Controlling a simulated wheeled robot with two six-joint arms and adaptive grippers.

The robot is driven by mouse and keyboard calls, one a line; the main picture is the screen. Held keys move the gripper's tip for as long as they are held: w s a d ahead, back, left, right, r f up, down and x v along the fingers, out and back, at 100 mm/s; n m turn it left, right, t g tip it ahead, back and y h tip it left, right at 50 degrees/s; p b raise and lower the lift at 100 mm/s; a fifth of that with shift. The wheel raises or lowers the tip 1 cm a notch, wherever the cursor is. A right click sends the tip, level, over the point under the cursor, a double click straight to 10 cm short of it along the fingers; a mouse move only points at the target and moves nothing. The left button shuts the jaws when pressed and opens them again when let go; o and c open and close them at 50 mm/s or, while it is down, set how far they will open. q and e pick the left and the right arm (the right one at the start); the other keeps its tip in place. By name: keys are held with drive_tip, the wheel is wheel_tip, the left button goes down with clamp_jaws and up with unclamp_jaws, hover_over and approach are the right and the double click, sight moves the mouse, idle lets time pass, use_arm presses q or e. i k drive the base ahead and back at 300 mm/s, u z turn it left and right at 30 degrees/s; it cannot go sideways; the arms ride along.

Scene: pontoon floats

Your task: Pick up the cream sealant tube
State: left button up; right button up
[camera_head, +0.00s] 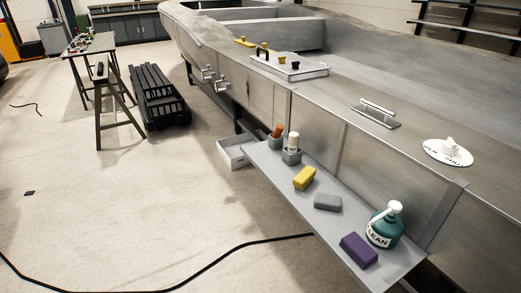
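The cream tube (293,140) stands upright in a small grey holder (291,157) near the far end of a narrow grey shelf (332,225) along the boat's side. An orange tube (277,131) stands in a similar holder just to its left and behind it. The lower part of the cream tube is hidden in its holder. Neither of my grippers shows in the head view.
A yellow block (304,178), a grey block (328,203), a purple block (359,250) and a green pump bottle (384,228) share the shelf. The metal hull (385,170) rises behind it. A black cable (215,262) crosses the otherwise open floor in front.

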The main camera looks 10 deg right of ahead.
sight(294, 137)
drive_tip(key=z, duration=1.6)
drive_tip(key=k, duration=1)
drive_tip(key=u, duration=0.9)
drive_tip(key=i, duration=0.85)
drive_tip(key=z, duration=0.6)
drive_tip(key=i, duration=0.55)
drive_tip(key=z, duration=0.6)
